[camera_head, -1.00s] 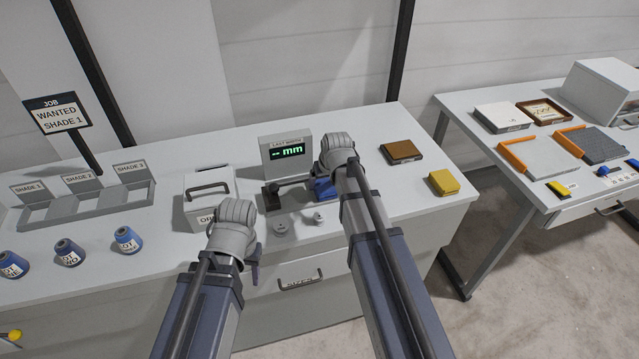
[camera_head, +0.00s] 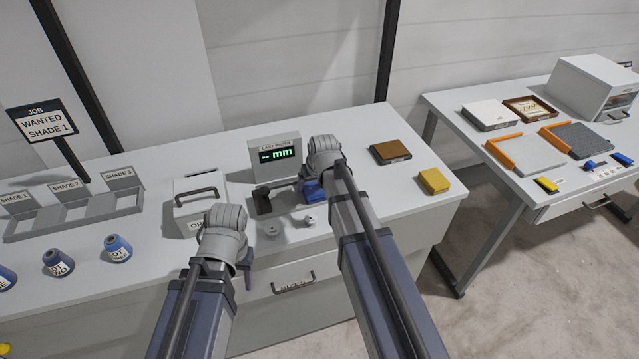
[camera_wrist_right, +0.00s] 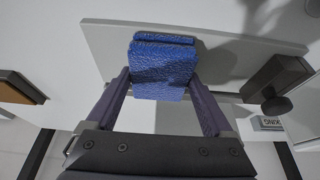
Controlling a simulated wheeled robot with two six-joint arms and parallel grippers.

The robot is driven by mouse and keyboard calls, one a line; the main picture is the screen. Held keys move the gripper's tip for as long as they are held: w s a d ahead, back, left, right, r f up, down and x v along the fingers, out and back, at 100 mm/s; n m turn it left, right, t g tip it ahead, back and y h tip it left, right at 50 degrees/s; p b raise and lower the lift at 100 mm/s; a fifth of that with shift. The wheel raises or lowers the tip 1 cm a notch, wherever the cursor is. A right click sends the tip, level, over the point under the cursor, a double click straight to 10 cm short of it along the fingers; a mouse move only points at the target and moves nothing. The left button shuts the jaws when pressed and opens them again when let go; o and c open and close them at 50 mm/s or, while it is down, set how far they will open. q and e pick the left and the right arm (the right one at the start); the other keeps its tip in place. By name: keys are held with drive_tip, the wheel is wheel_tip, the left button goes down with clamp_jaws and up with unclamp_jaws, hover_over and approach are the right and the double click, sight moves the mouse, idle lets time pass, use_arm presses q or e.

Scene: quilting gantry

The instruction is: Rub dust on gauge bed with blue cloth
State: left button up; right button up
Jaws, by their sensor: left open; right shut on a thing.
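The blue cloth (camera_wrist_right: 163,68) is a folded, textured pad held between the two fingers of my right gripper (camera_wrist_right: 162,95). In the head view the cloth (camera_head: 312,190) shows below my right wrist, at the gauge. The gauge has a pale flat bed (camera_wrist_right: 225,55) and a display (camera_head: 275,153) reading "-- mm". The cloth is over the bed; I cannot tell whether it touches. No dust can be made out. A dark clamp-like part (camera_wrist_right: 277,82) stands at the bed's right in the wrist view. My left gripper (camera_head: 247,278) is open, in front of the counter, largely hidden by its wrist.
Two small grey weights (camera_head: 308,221) sit in front of the gauge. A handled box (camera_head: 203,203) stands to its left. A brown block (camera_head: 390,152) and a yellow block (camera_head: 434,181) lie to the right. Spools (camera_head: 118,247) and shade bins (camera_head: 75,207) are at the left.

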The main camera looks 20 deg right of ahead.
drive_tip(key=shift+a, duration=0.8)
drive_tip(key=shift+r, duration=0.1)
wheel_tip(320, 180, up, 6)
drive_tip(key=p, duration=0.6)
wheel_tip(320, 180, up, 3)
drive_tip(key=p, duration=0.3)
drive_tip(key=shift+d, duration=0.1)
